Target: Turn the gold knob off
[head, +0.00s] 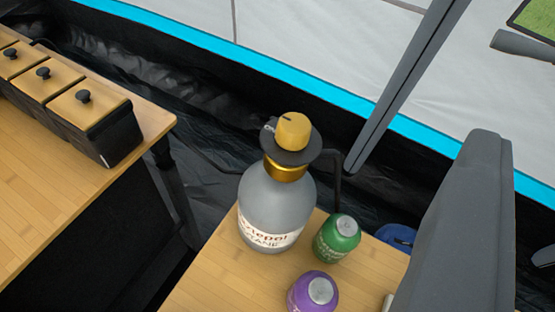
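The gold knob (294,131) sits on a black round collar with pale lettering, on top of a grey gas bottle (276,203). A short dark mark shows on top of the knob. Below the collar is a gold neck, and the bottle has a white label. The bottle stands upright on a small wooden table (212,277). A large grey upright piece fills the lower right; it may be a finger of my gripper, but I cannot tell for sure. It is well apart from the knob. I see no fingertips touching the knob.
A green can (337,239) and a purple can (314,292) stand close to the bottle. A black hose runs down behind it. A wooden counter (42,152) with black, wooden-lidded boxes (88,112) is at left. A grey pole (408,82) slants behind.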

